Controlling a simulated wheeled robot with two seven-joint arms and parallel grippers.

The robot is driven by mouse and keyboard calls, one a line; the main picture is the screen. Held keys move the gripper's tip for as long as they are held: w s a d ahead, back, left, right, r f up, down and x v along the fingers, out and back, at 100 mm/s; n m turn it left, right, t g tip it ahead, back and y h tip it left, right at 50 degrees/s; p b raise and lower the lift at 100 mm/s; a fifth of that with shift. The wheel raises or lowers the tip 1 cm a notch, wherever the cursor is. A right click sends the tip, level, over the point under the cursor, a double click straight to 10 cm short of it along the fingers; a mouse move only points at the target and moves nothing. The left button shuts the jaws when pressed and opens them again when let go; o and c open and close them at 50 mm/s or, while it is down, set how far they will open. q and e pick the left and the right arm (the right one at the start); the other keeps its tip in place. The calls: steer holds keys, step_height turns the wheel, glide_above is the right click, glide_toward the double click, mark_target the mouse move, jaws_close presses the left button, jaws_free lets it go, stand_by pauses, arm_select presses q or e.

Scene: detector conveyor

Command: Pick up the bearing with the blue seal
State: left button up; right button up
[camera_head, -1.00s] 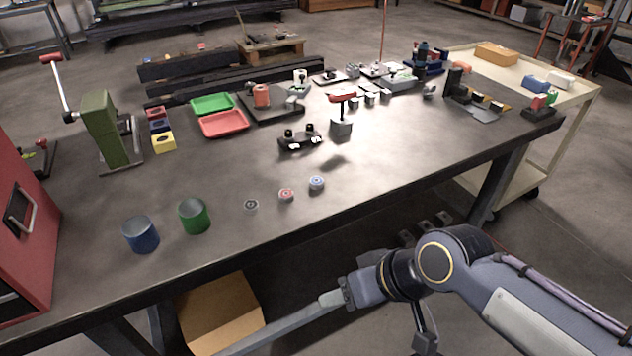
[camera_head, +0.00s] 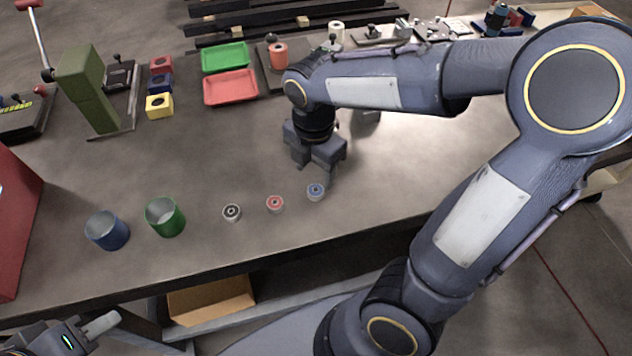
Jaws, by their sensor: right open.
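The bearing with the blue seal (camera_head: 316,192) lies flat on the workbench, the rightmost of three small bearings in a row. The red-sealed bearing (camera_head: 275,204) is in the middle and a dark-sealed bearing (camera_head: 232,212) is on the left. My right gripper (camera_head: 318,176) points down just behind the blue-sealed bearing, close to it. It is open, with nothing seen between its fingers; contact with the bearing cannot be told. My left gripper (camera_head: 104,326) is at the lower left corner, below the bench's front edge; its finger state is unclear.
A blue cup (camera_head: 107,232) and a green cup (camera_head: 165,218) stand left of the bearings. Green (camera_head: 225,57) and red (camera_head: 231,88) trays lie behind. A green press (camera_head: 88,88) and a red cabinet (camera_head: 14,225) are at the left. The bench between is clear.

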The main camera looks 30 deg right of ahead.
mark_target(315, 190)
step_height(315, 190, down, 6)
steer(key=shift+d+r, duration=0.1)
steer(key=c, duration=1.1)
steer(key=shift+r, duration=0.15)
steer(key=shift+r, duration=0.2)
steer(key=r, duration=0.3)
steer(key=shift+s+a+r, duration=0.2)
steer(key=shift+s+a, duration=0.05)
steer(key=shift+a, duration=0.05)
steer(key=s+a+r, duration=0.9)
steer(key=s, duration=0.1)
